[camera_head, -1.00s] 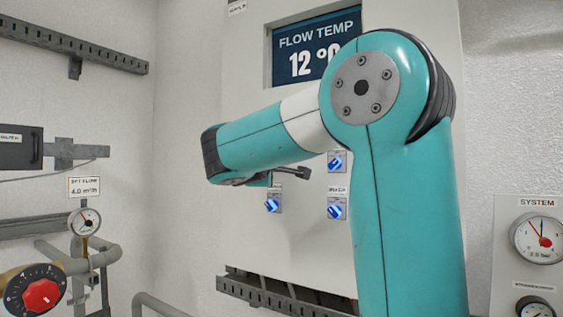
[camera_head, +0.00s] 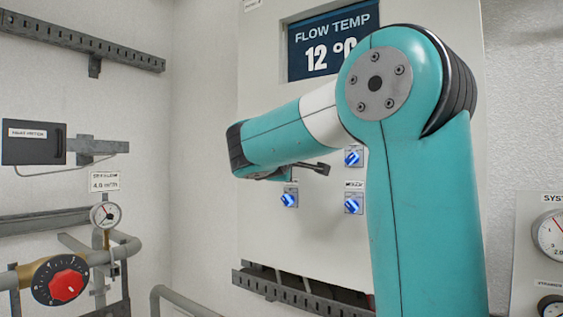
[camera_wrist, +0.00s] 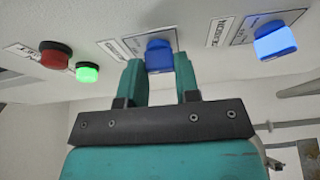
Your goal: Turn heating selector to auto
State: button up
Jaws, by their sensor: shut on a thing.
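In the wrist view my gripper (camera_wrist: 159,74) has its two teal fingers on either side of a dark blue selector knob (camera_wrist: 158,54) and is shut on it. The knob sits on a small plate on the pale panel, with a label beside it that is too blurred to read. I cannot tell its setting. In the head view my arm stands in front of the panel and mostly hides the gripper. Three blue selectors show there: an upper right one (camera_head: 353,157), a lower right one (camera_head: 353,205) and a lower left one (camera_head: 289,200).
In the wrist view a brighter blue selector (camera_wrist: 274,41) is to the right; a red button (camera_wrist: 55,54) and green light (camera_wrist: 88,72) are to the left. In the head view a display (camera_head: 315,45) reads 12. A red-knobbed valve (camera_head: 65,286) and pipes are at left.

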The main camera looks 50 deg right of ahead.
jog(key=m+h+b, duration=0.1)
jog(key=m+b, duration=0.2)
jog(key=b, duration=0.1)
jog(key=m+h+b, duration=0.1)
jog(key=m+b, duration=0.2)
jog(key=b, duration=0.2)
jog(key=m+g+h+b, duration=0.1)
jog(key=m+b, duration=0.2)
jog(key=b, duration=0.1)
jog(key=shift+d+f+m+h+b, duration=0.15)
jog(key=shift+f+m+h+b, duration=0.15)
jog(key=shift+h+b, duration=0.1)
jog(key=shift+r, duration=0.1)
jog(key=o, duration=0.9)
jog(key=shift+d, duration=0.2)
jog(key=shift+a, duration=0.15)
